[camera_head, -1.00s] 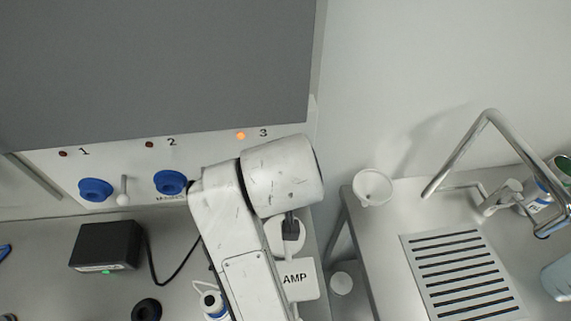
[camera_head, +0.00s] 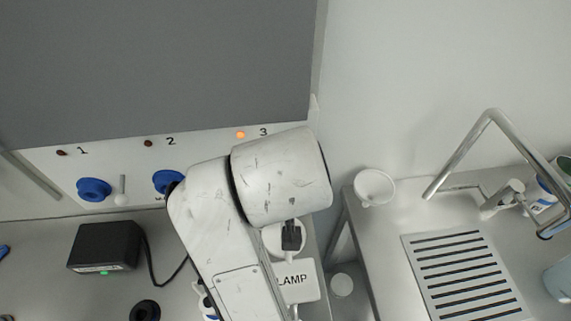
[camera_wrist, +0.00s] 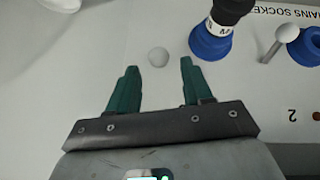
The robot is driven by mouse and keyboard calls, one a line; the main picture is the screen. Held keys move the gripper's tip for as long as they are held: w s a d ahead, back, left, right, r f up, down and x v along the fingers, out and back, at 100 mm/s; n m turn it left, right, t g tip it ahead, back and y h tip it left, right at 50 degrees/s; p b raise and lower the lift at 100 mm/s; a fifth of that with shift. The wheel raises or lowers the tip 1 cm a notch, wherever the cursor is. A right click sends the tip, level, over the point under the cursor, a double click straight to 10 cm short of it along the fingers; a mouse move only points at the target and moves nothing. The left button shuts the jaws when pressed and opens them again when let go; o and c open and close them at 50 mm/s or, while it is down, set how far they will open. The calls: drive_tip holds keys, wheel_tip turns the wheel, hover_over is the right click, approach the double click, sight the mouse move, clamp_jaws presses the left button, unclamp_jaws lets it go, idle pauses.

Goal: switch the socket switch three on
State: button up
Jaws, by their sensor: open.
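The switch of socket three shows in the wrist view as a white round knob (camera_wrist: 158,57), seen nearly end-on with its stem hidden. My gripper (camera_wrist: 157,70) has two green fingers, open, one on either side of the knob; I cannot tell whether either touches it. Socket three (camera_wrist: 210,42) is blue with a black plug in it, just right of the gripper in the wrist view. In the head view my arm hides the gripper, this switch and socket three. The indicator light (camera_head: 240,134) beside the label 3 glows orange.
Socket two (camera_wrist: 306,46) and its knob (camera_wrist: 287,32) stand right of socket three in the wrist view. A black power box (camera_head: 104,247) lies on the bench. A sink tap (camera_head: 462,150) is at the right.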

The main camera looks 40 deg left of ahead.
drive_tip(key=v, duration=0.6)
drive_tip(key=shift+s+r+p, duration=0.2)
drive_tip(key=shift+r+p, duration=0.05)
drive_tip(key=shift+p, duration=0.15)
drive_tip(key=shift+d, duration=0.15)
